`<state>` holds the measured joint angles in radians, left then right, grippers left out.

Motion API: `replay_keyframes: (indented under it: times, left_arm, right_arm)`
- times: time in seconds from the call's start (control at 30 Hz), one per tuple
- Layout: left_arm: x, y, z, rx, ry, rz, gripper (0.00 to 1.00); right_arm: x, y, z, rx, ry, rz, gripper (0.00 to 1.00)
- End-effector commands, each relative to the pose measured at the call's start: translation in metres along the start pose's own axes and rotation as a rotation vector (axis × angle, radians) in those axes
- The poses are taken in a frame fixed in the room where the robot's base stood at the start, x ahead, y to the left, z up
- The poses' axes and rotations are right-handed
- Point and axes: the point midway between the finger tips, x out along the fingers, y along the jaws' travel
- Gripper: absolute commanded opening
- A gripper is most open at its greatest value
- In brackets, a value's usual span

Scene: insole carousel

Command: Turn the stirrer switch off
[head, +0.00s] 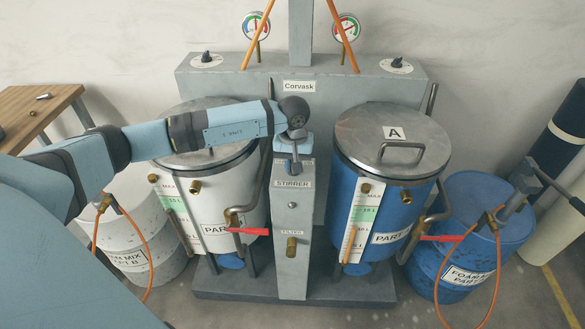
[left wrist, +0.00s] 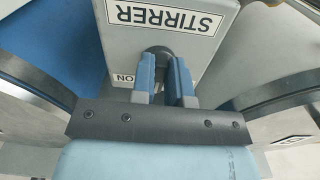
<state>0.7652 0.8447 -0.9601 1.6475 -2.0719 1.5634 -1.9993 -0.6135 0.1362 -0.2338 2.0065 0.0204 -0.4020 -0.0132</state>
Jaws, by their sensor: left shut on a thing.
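The stirrer switch's dark round base (left wrist: 157,52) shows between my fingers in the left wrist view, on a grey post (head: 292,262) between the two tanks. A STIRRER label (head: 293,183) is on the post, and an ON label (left wrist: 124,79) shows beside the switch. My left gripper (head: 295,168) is at the top of the post in the head view. Its two blue fingers (left wrist: 168,88) are shut on the switch in the left wrist view. The fingers hide most of the switch, so its setting cannot be read. My right gripper is not in view.
A white tank (head: 222,180) stands left of the post and a blue tank (head: 353,186) marked A stands right. Two gauges and two dark knobs (head: 397,63) sit on the panel behind. Red-handled valves (head: 440,238) jut out at the front. Drums stand on both sides.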

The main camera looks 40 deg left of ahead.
Motion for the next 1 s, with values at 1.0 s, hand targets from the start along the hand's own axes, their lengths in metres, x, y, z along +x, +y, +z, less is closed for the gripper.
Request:
replay_keyframes:
  times: [1.0]
  left_arm:
    - [0.0, 0.005, -0.002, -0.587, 0.002, 0.0, 0.0]
  right_arm:
    - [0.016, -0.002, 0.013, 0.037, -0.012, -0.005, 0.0]
